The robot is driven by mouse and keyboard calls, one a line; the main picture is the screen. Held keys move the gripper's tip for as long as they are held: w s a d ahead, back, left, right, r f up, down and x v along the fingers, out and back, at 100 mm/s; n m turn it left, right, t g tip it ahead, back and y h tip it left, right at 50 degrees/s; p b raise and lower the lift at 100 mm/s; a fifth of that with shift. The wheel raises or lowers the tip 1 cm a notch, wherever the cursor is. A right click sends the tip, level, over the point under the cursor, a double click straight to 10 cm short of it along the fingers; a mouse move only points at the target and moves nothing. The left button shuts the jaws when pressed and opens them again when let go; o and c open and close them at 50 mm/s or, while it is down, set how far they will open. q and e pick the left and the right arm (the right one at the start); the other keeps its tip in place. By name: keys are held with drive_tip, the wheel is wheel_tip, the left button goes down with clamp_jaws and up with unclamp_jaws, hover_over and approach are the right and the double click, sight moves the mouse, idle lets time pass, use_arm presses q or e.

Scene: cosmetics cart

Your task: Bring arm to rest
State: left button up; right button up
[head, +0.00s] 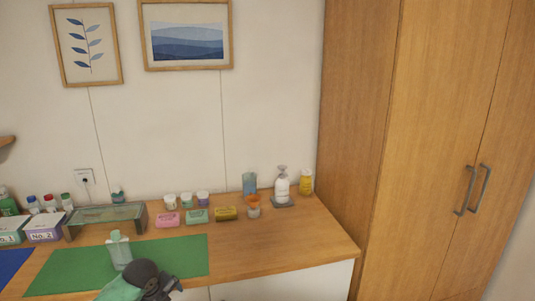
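One of my arms, likely the left, enters at the bottom left of the head view, with a pale green shell and a dark rounded joint. Its dark gripper end (165,286) is at the bottom edge, by the front of the green mat (180,255). Its fingers are too small and cut off to tell open from shut. A pale green bottle (120,251) stands upright on the mat, just behind the arm; the arm may hide its lower part. I cannot tell whether they touch. My other gripper is not in view.
Behind the mat are a glass-topped tray (104,214), pink (168,219), green (197,216) and yellow (225,214) boxes, and small jars. A white pump bottle (282,188) stands right. A tall wooden cabinet (425,150) bounds the right. The counter's front right (290,240) is clear.

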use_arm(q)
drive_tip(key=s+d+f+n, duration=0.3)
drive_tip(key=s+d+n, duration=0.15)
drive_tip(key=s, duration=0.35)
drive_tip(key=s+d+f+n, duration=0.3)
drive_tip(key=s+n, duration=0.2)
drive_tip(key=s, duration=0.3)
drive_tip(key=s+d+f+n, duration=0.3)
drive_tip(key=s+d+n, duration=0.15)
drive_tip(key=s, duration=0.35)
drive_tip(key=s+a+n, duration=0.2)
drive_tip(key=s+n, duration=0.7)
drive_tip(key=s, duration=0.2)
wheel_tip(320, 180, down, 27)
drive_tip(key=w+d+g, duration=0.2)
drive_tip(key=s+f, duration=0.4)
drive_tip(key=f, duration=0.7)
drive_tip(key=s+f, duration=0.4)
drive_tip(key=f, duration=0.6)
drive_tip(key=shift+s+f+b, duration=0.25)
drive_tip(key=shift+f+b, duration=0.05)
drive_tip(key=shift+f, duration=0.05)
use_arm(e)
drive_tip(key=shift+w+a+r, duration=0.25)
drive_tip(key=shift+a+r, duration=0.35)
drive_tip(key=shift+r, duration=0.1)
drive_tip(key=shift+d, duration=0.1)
